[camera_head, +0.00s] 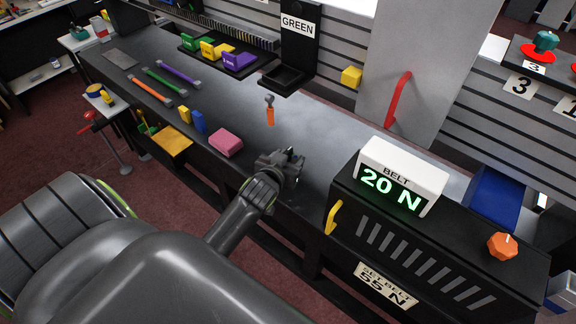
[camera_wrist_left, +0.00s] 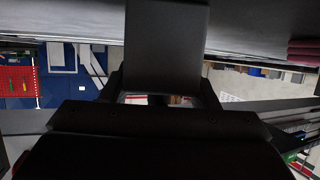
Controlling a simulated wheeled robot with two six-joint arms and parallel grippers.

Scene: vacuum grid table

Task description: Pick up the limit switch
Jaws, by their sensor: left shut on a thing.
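My left gripper (camera_head: 284,163) is at the front edge of the dark bench, left of the belt box. It is shut on a small dark block, which I take to be the limit switch. In the left wrist view the dark limit switch (camera_wrist_left: 165,45) fills the upper middle, between the two fingers. In the head view the gripper hides most of it, so its lever and details cannot be made out. My right gripper is not in view.
A pink block (camera_head: 226,142) lies to the left, and an orange-handled tool (camera_head: 270,111) lies behind. The black belt box (camera_head: 430,240) with its lit display (camera_head: 390,190) stands to the right.

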